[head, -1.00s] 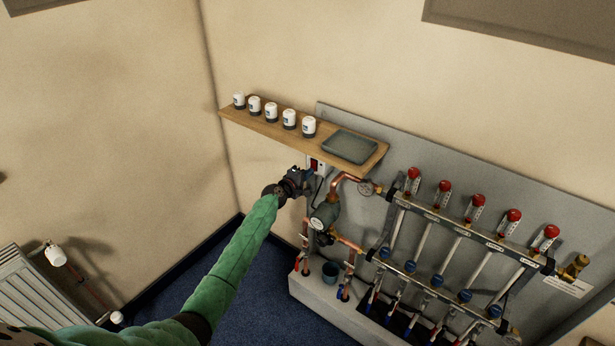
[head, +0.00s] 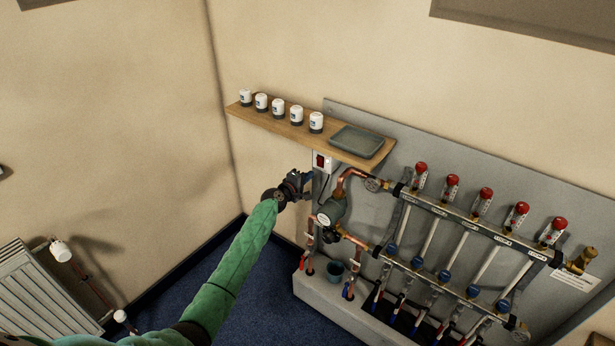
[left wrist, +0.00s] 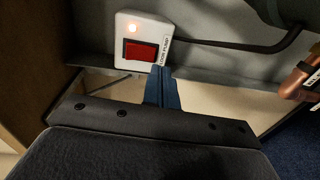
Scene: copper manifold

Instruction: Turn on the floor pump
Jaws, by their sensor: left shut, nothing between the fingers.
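The floor pump switch (left wrist: 138,50) is a white box with a red rocker and a label, fixed to the grey panel. Its small lamp glows orange in the left wrist view. In the head view the switch (head: 321,161) sits below the shelf. My left gripper (head: 306,181) is shut and empty, just below and left of the switch. In the left wrist view its blue fingertips (left wrist: 161,75) are together just below the rocker; I cannot tell if they touch the box. My right gripper is not in view.
A wooden shelf (head: 283,128) above holds several white caps (head: 278,106) and a grey tray (head: 357,142). Copper pipes (head: 352,174) and the manifold (head: 470,227) stand to the right. A radiator (head: 40,292) is at the left. Blue floor is free below my arm.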

